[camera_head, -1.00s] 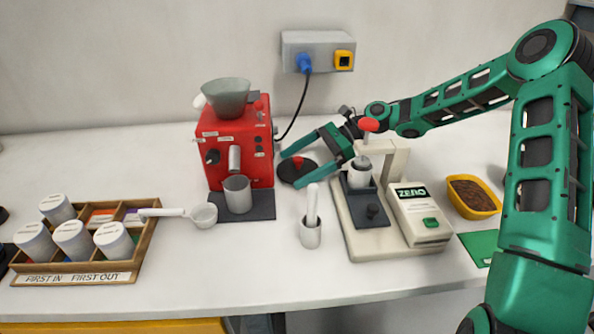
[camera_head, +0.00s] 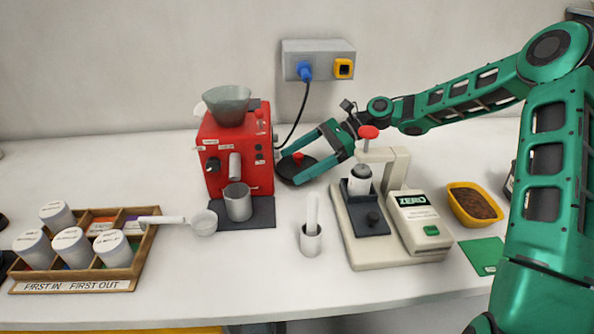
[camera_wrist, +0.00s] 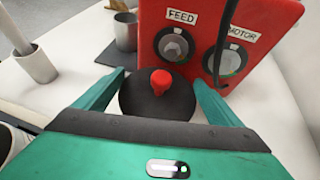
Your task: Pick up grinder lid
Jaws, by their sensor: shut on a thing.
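The grinder lid is a black disc (camera_head: 310,169) with a red knob. In the head view it is beside the red grinder, between the green fingers of my gripper (camera_head: 293,168). The wrist view shows the lid (camera_wrist: 150,102) with its red knob up, between the two fingers of my gripper (camera_wrist: 160,88). My gripper is shut on the lid by its rim. In the head view the lid looks slightly tilted; I cannot tell how far it is off the table. The red grinder (camera_head: 240,170) has a grey funnel (camera_head: 228,106) on top.
A grey cup (camera_head: 238,203) stands on a dark mat before the grinder. A white pestle in a cup (camera_head: 311,240), a scale with a press (camera_head: 420,222), a yellow bowl (camera_head: 456,207) and a wooden rack (camera_head: 134,262) stand around. A cable hangs from the wall socket (camera_head: 318,60) behind.

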